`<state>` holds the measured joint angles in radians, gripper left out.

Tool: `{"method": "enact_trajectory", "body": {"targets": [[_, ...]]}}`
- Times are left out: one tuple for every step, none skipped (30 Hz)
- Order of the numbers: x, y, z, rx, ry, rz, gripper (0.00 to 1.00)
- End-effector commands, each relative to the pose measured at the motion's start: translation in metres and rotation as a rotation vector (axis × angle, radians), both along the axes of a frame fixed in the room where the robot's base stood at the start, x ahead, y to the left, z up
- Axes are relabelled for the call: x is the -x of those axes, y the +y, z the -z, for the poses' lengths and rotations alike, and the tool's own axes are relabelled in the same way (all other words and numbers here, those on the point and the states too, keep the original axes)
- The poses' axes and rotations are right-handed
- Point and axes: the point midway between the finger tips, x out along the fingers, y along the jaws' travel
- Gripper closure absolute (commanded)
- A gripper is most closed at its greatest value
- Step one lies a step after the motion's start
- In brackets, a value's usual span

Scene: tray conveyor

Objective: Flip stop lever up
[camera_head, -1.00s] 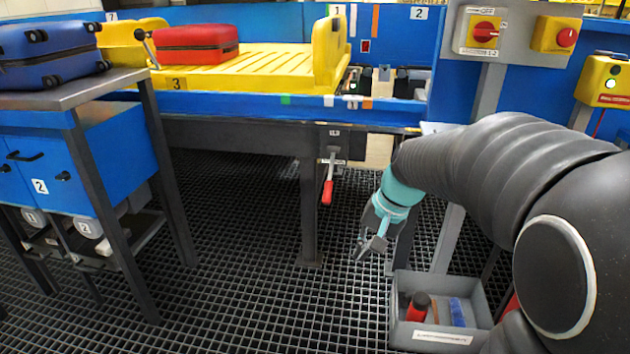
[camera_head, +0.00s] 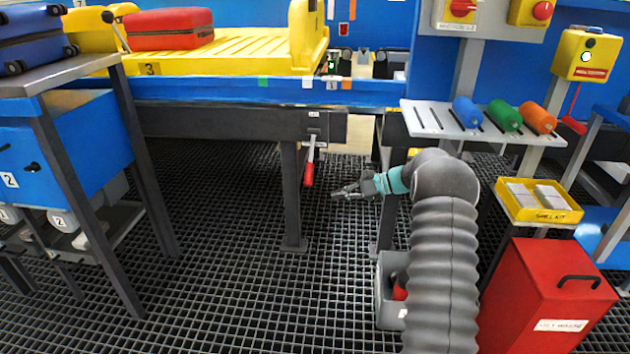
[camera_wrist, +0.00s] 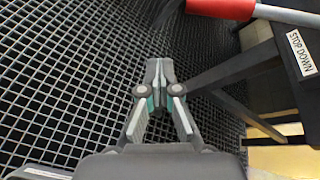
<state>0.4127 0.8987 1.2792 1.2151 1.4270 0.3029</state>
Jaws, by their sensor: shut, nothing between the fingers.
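The stop lever (camera_head: 309,166) hangs down from its mount under the conveyor's front beam, with a red grip at its lower end. My gripper (camera_head: 335,195) is a little right of the red grip and slightly lower, pointing left, shut and empty. In the wrist view the shut fingertips (camera_wrist: 158,66) are over the floor grating. The lever's red grip (camera_wrist: 222,8) and its pale rod cross the top right there, apart from the fingers. A label reading "STOP DOWN" (camera_wrist: 299,52) is on the dark beam at the right.
The yellow tray (camera_head: 230,60) with a red suitcase (camera_head: 170,28) is above.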

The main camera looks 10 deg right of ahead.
Motion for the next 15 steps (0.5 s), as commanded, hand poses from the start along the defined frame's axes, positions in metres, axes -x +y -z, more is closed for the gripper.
{"method": "enact_trajectory", "body": {"targets": [[-0.013, -0.007, 0.002, -0.062, -0.006, 0.023, 1.0], [-0.019, -0.01, 0.001, -0.096, -0.01, 0.034, 1.0], [-0.026, -0.013, -0.001, -0.135, -0.017, 0.046, 1.0], [-0.03, -0.016, -0.002, -0.161, -0.022, 0.054, 1.0], [-0.034, -0.018, -0.003, -0.186, -0.025, 0.061, 1.0], [-0.037, -0.021, -0.005, -0.211, -0.031, 0.067, 1.0], [-0.039, -0.022, -0.005, -0.226, -0.034, 0.071, 1.0], [-0.041, -0.024, -0.006, -0.238, -0.036, 0.075, 1.0], [-0.043, -0.025, -0.007, -0.25, -0.039, 0.078, 1.0], [-0.043, -0.026, -0.007, -0.257, -0.041, 0.079, 1.0], [-0.044, -0.026, -0.008, -0.261, -0.041, 0.08, 1.0], [-0.044, -0.026, -0.008, -0.264, -0.041, 0.08, 1.0], [-0.044, -0.026, -0.008, -0.265, -0.042, 0.081, 1.0], [-0.044, -0.026, -0.008, -0.265, -0.042, 0.081, 1.0], [-0.044, -0.026, -0.008, -0.264, -0.041, 0.08, 1.0]]}}
